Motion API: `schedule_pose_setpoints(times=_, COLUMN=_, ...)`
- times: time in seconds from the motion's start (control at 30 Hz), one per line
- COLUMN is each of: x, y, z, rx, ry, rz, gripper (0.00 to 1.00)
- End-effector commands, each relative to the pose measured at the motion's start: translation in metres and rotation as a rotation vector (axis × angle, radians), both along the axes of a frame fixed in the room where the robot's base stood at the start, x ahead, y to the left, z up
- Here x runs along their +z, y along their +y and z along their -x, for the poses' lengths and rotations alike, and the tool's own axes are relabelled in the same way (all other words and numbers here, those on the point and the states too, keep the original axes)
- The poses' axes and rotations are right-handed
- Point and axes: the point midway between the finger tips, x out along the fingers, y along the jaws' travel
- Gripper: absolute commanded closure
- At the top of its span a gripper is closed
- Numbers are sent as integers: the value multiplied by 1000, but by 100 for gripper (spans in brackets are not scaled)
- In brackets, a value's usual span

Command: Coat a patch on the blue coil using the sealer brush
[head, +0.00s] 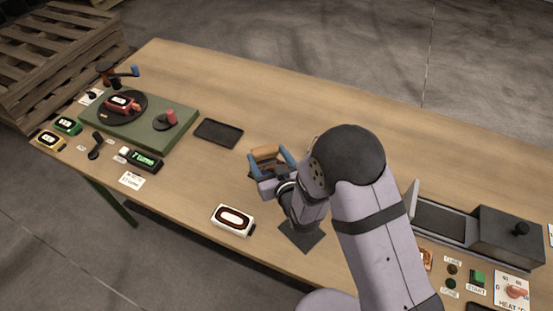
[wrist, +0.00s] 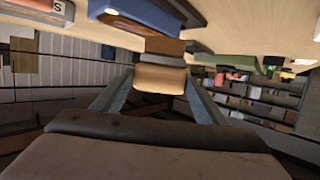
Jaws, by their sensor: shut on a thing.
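My gripper (head: 270,168) is above the middle of the table in the head view, its two blue-grey fingers shut on the sealer brush (head: 266,153). In the wrist view the brush (wrist: 160,78) has a tan wooden handle between the fingers, with a grey band and a brown end beyond it. A blue body with a pale oval on it, which looks like the blue coil (wrist: 147,18), is at the top of the wrist view, just beyond the brush's end. I cannot tell if they touch. I cannot make out the blue coil in the head view.
A white coil (head: 233,219) lies at the table's front edge. A dark tray (head: 218,132) lies left of my gripper. A green board (head: 182,122) holds a red coil (head: 119,104); green and yellow coils stand at the left. A dark grey machine (head: 497,239) is at the right.

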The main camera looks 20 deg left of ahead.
Motion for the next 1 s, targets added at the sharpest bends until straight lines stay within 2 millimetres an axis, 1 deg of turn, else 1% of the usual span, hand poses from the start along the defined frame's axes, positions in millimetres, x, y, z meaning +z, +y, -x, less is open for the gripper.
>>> schedule_pose_setpoints(times=0.03, x=-1, y=6, z=1, rx=2, ry=0, rz=0, gripper=59)
schedule_pose_setpoints(times=0.33, x=0, y=32, z=1, rx=2, ry=0, rz=0, gripper=59)
schedule_pose_setpoints(times=0.37, x=2, y=31, z=1, rx=0, ry=2, rz=2, gripper=59)
schedule_pose_setpoints(times=1.0, x=1, y=-29, z=0, rx=-2, ry=2, rz=2, gripper=59)
